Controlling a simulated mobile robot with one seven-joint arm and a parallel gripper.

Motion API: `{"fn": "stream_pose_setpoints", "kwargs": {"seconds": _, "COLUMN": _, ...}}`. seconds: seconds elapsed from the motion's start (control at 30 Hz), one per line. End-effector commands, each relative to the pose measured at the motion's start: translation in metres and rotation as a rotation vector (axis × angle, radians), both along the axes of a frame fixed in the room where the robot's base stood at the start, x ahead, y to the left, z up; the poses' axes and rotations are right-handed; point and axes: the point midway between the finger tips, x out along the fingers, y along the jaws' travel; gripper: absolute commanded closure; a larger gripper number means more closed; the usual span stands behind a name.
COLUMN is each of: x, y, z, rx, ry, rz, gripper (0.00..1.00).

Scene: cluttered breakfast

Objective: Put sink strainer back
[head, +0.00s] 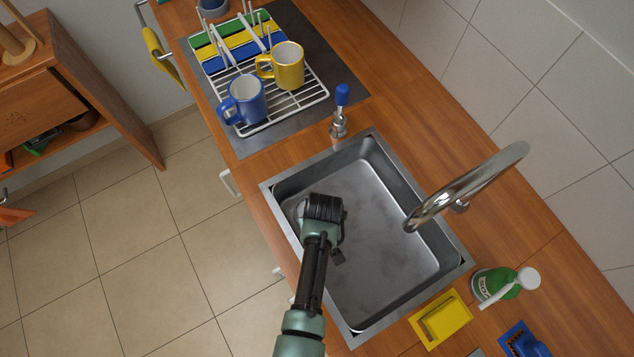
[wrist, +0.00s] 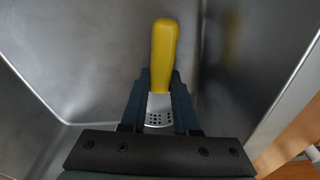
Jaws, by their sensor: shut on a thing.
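My gripper (head: 338,257) is inside the metal sink (head: 385,225), over its left part in the head view. In the wrist view my gripper (wrist: 161,75) is shut on the sink strainer (wrist: 164,55), which has a yellow handle and a perforated metal lower part. The handle points away from the gripper's base, between the two dark fingers. The strainer is hidden by my arm in the head view. I see no drain hole in either view, and cannot tell whether the strainer touches the sink floor.
A curved faucet (head: 465,187) reaches over the sink's right side. A blue-topped metal item (head: 340,112) stands at the back rim. A dish rack (head: 300,108) holds a blue mug (head: 246,102) and a yellow mug (head: 287,66).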

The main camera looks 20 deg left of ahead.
Motion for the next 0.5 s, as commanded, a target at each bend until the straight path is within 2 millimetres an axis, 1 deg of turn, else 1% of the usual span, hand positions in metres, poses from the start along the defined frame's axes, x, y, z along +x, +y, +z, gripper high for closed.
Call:
{"fn": "stream_pose_setpoints", "kwargs": {"seconds": 0.3, "x": 0.0003, "y": 0.0000, "z": -0.0072, "rx": 0.000, "ry": 0.000, "rz": 0.000, "gripper": 1.00}}
{"fn": "stream_pose_setpoints", "kwargs": {"seconds": 0.33, "x": 0.0003, "y": 0.0000, "z": -0.0065, "rx": 0.001, "ry": -0.001, "rz": 0.000, "gripper": 0.67}}
{"fn": "stream_pose_setpoints", "kwargs": {"seconds": 0.47, "x": 0.0002, "y": 0.0000, "z": -0.0061, "rx": 0.000, "ry": 0.000, "rz": 0.000, "gripper": 0.44}}
{"fn": "stream_pose_setpoints", "kwargs": {"seconds": 0.5, "x": 0.0002, "y": 0.0000, "z": -0.0061, "rx": 0.000, "ry": 0.000, "rz": 0.000, "gripper": 0.37}}
